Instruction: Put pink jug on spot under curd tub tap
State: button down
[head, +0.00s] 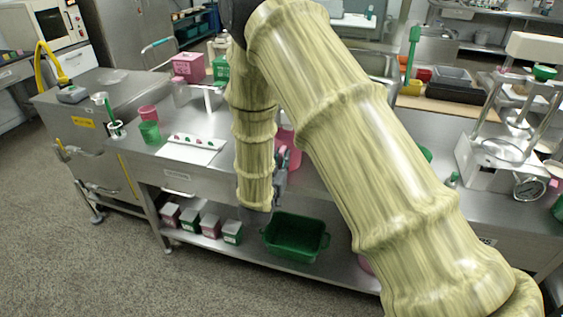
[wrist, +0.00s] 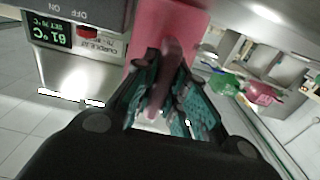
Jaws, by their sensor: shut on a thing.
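My gripper (wrist: 165,95) is shut on the upright handle of the pink jug (wrist: 190,20) in the wrist view, its teal fingers on both sides of the handle. In the head view, the jug (head: 288,148) shows only in part behind my arm, and my gripper (head: 281,170) is largely hidden beside it. I cannot tell whether the jug touches the bench. A steel tub unit (head: 85,118) with a yellow label stands at the left, with a tap (head: 63,151) low on its front-left side. A marked spot under the tap cannot be made out.
The steel bench (head: 205,165) holds a white board (head: 190,147) and pink and green cups (head: 150,131). Its lower shelf has small boxes and a green bin (head: 295,237). A press with a dial (head: 529,187) stands right. Grey floor (head: 70,250) is free at front left.

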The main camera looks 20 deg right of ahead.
jog(key=shift+a+f, duration=0.1)
jog(key=shift+f, duration=0.1)
jog(key=c, duration=1.5)
grip_release()
jog(key=shift+o, duration=0.2)
jog(key=b+v, duration=0.1)
jog(key=v, duration=1.1)
